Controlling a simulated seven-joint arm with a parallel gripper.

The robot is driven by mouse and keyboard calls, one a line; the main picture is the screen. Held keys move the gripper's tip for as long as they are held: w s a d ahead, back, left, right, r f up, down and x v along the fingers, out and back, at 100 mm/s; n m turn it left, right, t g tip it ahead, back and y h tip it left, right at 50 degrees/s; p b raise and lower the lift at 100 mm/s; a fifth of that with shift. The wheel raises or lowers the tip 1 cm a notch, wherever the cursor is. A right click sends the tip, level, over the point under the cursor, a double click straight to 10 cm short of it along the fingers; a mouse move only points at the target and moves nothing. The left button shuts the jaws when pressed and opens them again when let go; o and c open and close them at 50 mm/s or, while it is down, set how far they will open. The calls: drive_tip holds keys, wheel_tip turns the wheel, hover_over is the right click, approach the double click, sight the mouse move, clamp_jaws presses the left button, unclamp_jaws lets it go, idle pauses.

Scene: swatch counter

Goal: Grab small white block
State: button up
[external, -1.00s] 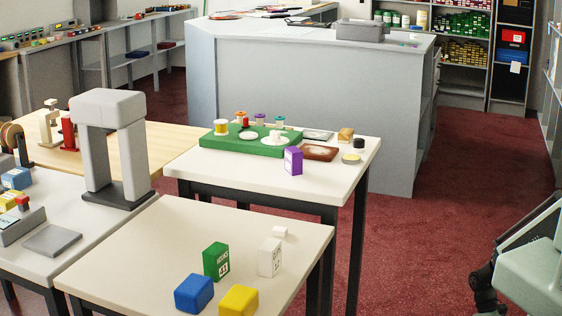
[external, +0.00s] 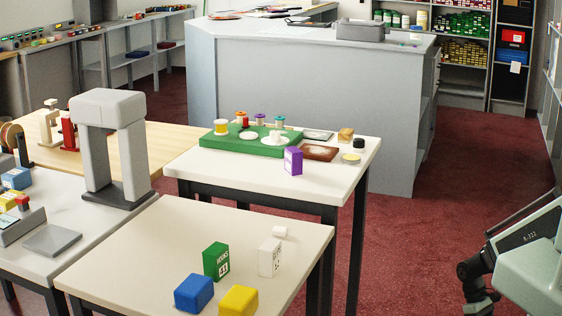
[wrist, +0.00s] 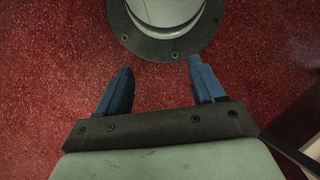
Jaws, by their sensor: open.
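The small white block (external: 280,232) lies on the near cream table (external: 150,245), toward its far right corner. A larger white box with dark print (external: 269,257) stands upright just in front of it. My gripper shows in the wrist view (wrist: 160,80), with two blue fingers spread apart and nothing between them. It hangs over the red floor, near a round grey base with bolts (wrist: 165,25). In the external view only part of my arm shows at the right edge, well apart from the table. The block is not in the wrist view.
A green box (external: 216,261), a blue block (external: 194,293) and a yellow block (external: 239,301) share the near table. A second table behind holds a purple box (external: 293,160) and a green tray (external: 210,143). A grey arch-shaped stand (external: 103,110) is at left. Red floor (external: 420,230) lies open between table and arm.

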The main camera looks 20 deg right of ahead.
drive_tip(key=w+a+r+n+t+h, duration=0.3)
drive_tip(key=w+a+r+n+h, duration=0.1)
drive_tip(key=w+a+r+n, duration=1.55)
drive_tip(key=w+a+r+n+t+y, duration=0.2)
drive_tip(key=w+a+r+n, duration=0.1)
drive_tip(key=a+r, duration=1.45)
drive_tip(key=w+a+r+n+t+y, duration=0.1)
drive_tip(key=w+a+r+n+y, duration=0.15)
drive_tip(key=a+r, duration=1.5)
hover_over(279, 231)
drive_tip(key=shift+n, duration=0.3)
drive_tip(key=f, duration=1.1)
drive_tip(key=shift+w+a, duration=0.15)
drive_tip(key=shift+a, duration=0.25)
drive_tip(key=shift+d+f, duration=0.2)
drive_tip(key=shift+f, duration=1.15)
drive_tip(key=shift+d+f, duration=0.2)
drive_tip(key=shift+f, duration=1.1)
